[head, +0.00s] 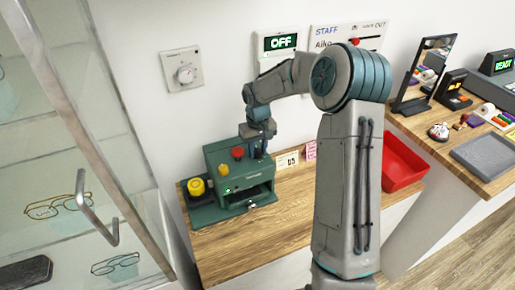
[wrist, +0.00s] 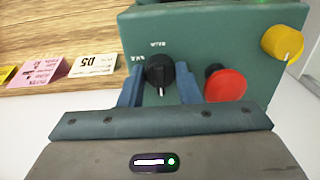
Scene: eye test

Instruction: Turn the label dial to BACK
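The label dial (wrist: 160,71) is a black knob on the green machine (wrist: 212,30); the machine also stands on the wooden counter in the head view (head: 222,172). The dial's white mark points down in the wrist picture. Small white words stand upside down above and to the left of the dial; the left one looks like BACK. My gripper (wrist: 160,85) has one blue finger on each side of the dial. Whether the fingers press on it is unclear. In the head view my gripper (head: 262,140) is at the machine's top right, and the dial is hidden.
A red button (wrist: 226,85) is close beside the right finger. A yellow knob (wrist: 283,43) is farther right. A red tray (head: 402,165) is right of my arm. A glass cabinet door (head: 75,110) stands at left.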

